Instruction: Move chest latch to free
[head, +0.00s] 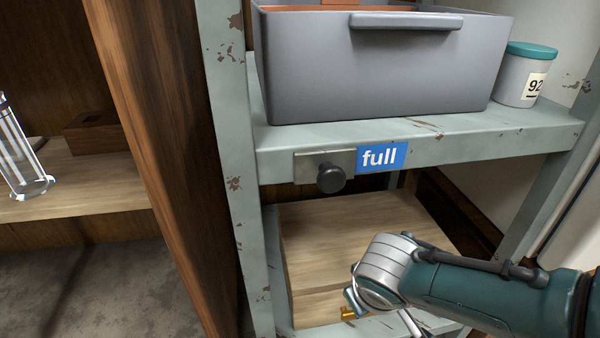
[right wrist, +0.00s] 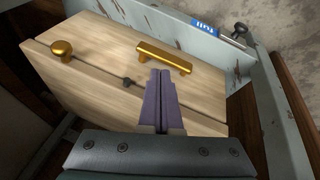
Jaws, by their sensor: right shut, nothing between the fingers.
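A pale wooden chest (head: 350,235) sits on the lower shelf of the rack, and its face fills much of the right wrist view (right wrist: 100,70). That face has a seam, a round brass knob (right wrist: 62,49), a brass bar handle (right wrist: 165,57) and a small dark peg (right wrist: 128,82) at the seam. Which of these is the latch I cannot tell for sure. My right gripper (right wrist: 158,75) is shut and empty, its tips near the bar handle; contact is unclear. In the head view my right arm hides part of the chest front, with a bit of brass (head: 348,313) showing. My left gripper is out of view.
Above the chest is a shelf with a blue "full" label (head: 382,157) and a dark knob (head: 331,178). A grey bin (head: 390,75) and a jar (head: 525,78) stand on it. A rack post (head: 232,180) is at left. A glass cylinder (head: 17,150) stands on the left bench.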

